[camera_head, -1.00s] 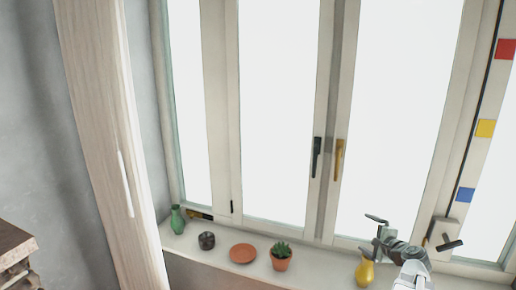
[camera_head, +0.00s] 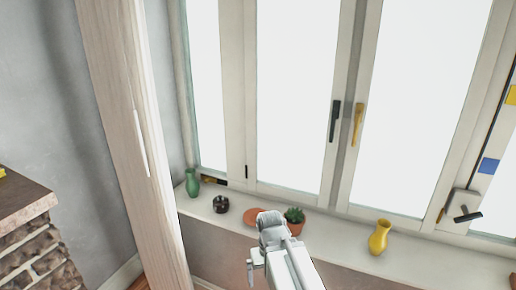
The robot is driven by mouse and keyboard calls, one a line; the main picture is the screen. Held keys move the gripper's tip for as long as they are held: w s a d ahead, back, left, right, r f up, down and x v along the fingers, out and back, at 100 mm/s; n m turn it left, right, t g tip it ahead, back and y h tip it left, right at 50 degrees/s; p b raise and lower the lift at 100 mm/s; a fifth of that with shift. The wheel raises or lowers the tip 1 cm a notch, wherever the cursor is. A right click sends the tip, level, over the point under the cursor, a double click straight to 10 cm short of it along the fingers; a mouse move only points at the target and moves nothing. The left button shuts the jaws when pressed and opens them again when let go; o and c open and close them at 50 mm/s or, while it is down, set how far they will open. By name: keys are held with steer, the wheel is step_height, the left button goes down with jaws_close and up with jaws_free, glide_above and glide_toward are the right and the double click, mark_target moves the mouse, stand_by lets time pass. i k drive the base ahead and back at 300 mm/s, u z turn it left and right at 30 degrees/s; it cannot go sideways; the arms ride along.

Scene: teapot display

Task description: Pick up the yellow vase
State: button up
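The yellow vase (camera_head: 378,238) stands upright on the white window sill, right of centre and below the window handles. Nothing touches it, and it is in full view. My gripper (camera_head: 268,222) is at the lower middle, well to the left of the vase, in front of the terracotta plate and cactus pot. Its fingers are too small and too foreshortened to tell whether it is open or shut. I see nothing held in it.
On the sill (camera_head: 345,252) are a green vase (camera_head: 192,183), a dark cup (camera_head: 221,205), a terracotta plate (camera_head: 252,215) and a potted cactus (camera_head: 294,219). A black-handled tool (camera_head: 467,216) is at the right. The sill beside the yellow vase is clear.

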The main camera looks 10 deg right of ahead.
mark_target(378, 241)
steer(key=u, duration=1.4)
steer(key=k, duration=0.9)
steer(key=u, duration=0.3)
